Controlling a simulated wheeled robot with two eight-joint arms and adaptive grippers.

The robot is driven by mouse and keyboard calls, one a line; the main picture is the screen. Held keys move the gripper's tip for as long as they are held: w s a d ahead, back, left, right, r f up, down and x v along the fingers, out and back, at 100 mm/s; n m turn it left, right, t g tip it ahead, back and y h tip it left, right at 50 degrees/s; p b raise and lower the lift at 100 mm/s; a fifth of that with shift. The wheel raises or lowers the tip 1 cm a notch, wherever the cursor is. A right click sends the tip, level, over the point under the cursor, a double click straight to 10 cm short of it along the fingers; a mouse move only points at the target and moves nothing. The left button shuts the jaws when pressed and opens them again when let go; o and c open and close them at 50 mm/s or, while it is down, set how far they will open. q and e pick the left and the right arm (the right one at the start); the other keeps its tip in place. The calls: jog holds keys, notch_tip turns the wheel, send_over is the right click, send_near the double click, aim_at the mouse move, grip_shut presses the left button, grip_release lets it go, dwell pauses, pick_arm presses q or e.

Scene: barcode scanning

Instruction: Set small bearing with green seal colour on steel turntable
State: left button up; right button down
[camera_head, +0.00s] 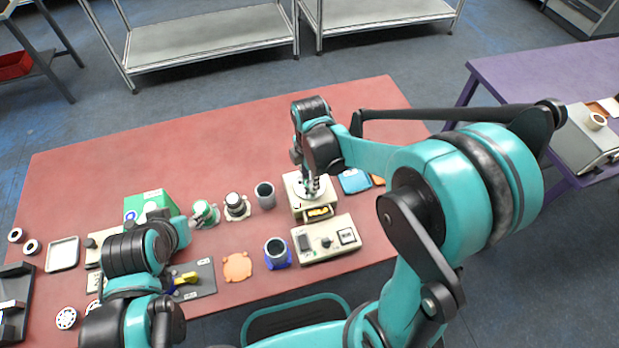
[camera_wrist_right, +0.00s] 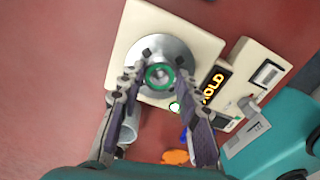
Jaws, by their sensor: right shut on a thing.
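The small bearing with a green seal ring (camera_wrist_right: 159,76) shows between the fingertips of my right gripper (camera_wrist_right: 160,68) in the right wrist view. It is over the middle of the round steel turntable (camera_wrist_right: 184,53), which sits on a cream box. I cannot tell whether the bearing touches the disc. In the head view my right gripper (camera_head: 313,190) points down over the turntable (camera_head: 299,189) and largely hides the bearing. My right gripper is shut on the bearing. My left arm (camera_head: 135,250) is over the left of the table, its fingers not clear.
A cream control box (camera_head: 325,240) stands in front of the turntable. A grey cup (camera_head: 265,194), a blue-based cup (camera_head: 277,252) and an orange piece (camera_head: 237,267) lie to its left. A blue piece (camera_head: 354,181) lies to its right. The red table's (camera_head: 200,145) back strip is clear.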

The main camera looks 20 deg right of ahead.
aim_at(309, 182)
jog(key=c, duration=1.1)
grip_release()
jog(key=shift+f, duration=0.15)
jog(key=shift+o, duration=0.2)
jog(key=shift+r+p, duration=0.3)
jog(key=shift+r, duration=0.25)
notch_tip(309, 182, up, 10)
jog(key=p, duration=0.4)
jog(key=s+d+r+m+t, duration=0.2)
jog(key=s+m, duration=0.3)
jog(key=m, duration=0.5)
jog(key=s+d+r+m+t, duration=0.2)
jog(key=s+m+t, duration=0.3)
jog(key=m, duration=0.5)
jog(key=shift+s+d+r+m, duration=0.15)
jog(key=shift+d+m, duration=0.15)
jog(key=shift+d, duration=0.05)
